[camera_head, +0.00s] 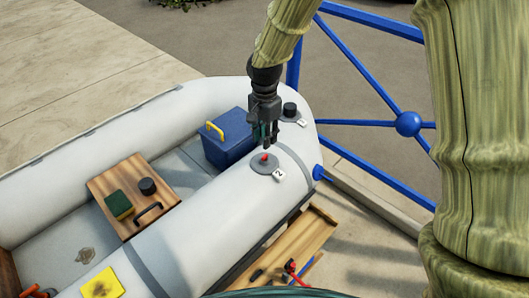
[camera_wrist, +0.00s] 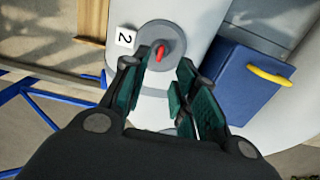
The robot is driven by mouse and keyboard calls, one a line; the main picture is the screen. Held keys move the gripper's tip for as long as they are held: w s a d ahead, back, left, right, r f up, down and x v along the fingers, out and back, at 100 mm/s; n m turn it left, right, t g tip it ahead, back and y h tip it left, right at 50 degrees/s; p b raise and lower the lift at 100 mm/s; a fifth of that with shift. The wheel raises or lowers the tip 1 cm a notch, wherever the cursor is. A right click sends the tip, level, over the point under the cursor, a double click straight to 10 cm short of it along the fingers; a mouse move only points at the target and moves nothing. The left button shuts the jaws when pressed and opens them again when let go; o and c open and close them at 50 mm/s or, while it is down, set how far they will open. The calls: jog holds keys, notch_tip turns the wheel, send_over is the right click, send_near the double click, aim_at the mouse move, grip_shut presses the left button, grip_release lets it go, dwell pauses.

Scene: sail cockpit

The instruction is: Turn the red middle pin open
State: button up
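The red pin (camera_head: 265,156) stands in the middle of a round grey valve (camera_head: 261,166) on the inflatable boat's white tube, beside a tag marked 2 (camera_head: 279,176). In the wrist view the red pin (camera_wrist: 160,51) shows on its grey disc (camera_wrist: 145,40), beyond my fingertips. My gripper (camera_head: 266,142) points down just above the valve, with its teal-padded fingers apart. In the wrist view the gap between the fingers (camera_wrist: 158,75) is empty and lies close to the pin. I cannot tell whether the fingers touch the pin.
A blue box (camera_head: 228,138) with a yellow handle sits inside the boat, left of my gripper. A black-capped valve (camera_head: 290,110) is just behind it. A wooden seat (camera_head: 130,190) holds a sponge (camera_head: 118,205) and a black knob. Blue railing (camera_head: 370,75) runs at the right.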

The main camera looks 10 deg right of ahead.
aim_at(265, 155)
notch_tip(265, 155, down, 8)
jog(key=shift+r, duration=0.2)
dwell(0.3)
grip_shut()
